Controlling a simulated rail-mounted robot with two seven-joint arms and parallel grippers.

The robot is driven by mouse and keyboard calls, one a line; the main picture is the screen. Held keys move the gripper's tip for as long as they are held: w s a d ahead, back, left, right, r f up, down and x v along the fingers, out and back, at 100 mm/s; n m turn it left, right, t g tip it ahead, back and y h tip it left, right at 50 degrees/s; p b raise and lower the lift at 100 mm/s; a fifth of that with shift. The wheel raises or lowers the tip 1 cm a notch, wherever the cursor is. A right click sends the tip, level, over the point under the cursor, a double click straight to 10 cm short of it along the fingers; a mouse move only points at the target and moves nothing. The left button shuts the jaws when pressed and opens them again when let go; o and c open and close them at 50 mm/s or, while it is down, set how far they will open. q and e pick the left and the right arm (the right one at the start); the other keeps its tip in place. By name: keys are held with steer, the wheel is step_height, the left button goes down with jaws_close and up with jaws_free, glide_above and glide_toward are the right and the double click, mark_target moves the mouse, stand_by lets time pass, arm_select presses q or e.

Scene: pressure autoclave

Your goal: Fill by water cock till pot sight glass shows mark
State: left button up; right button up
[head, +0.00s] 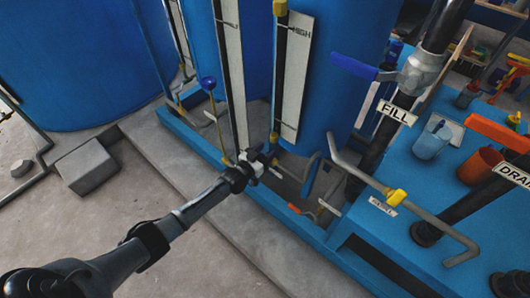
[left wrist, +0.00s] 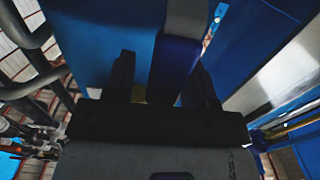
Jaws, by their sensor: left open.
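The sight glass is a dark strip beside a white board (head: 293,75) marked HIGH, on the front of a blue pot (head: 335,100); yellow fittings (head: 280,7) sit at its top and bottom. I cannot make out a water level. A grey pipe with a yellow handle (head: 396,197) and a small unreadable label runs at right; I cannot tell whether it is the water cock. My left gripper (head: 262,164) is open near the foot of the sight glass. In the left wrist view, a blue bar with a grey upper part (left wrist: 180,50) shows between the fingers (left wrist: 165,85).
A blue-handled valve (head: 355,68) bears a FILL label (head: 397,112); an orange handle (head: 497,132) has a DRAIN label. A blue ball on a yellow rod (head: 208,84) stands left of my gripper. Cups (head: 432,140) stand on the blue base.

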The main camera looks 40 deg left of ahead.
arm_select(q)
steer(key=shift+c, duration=0.2)
jaws_close()
arm_select(e)
steer(key=shift+d, duration=0.1)
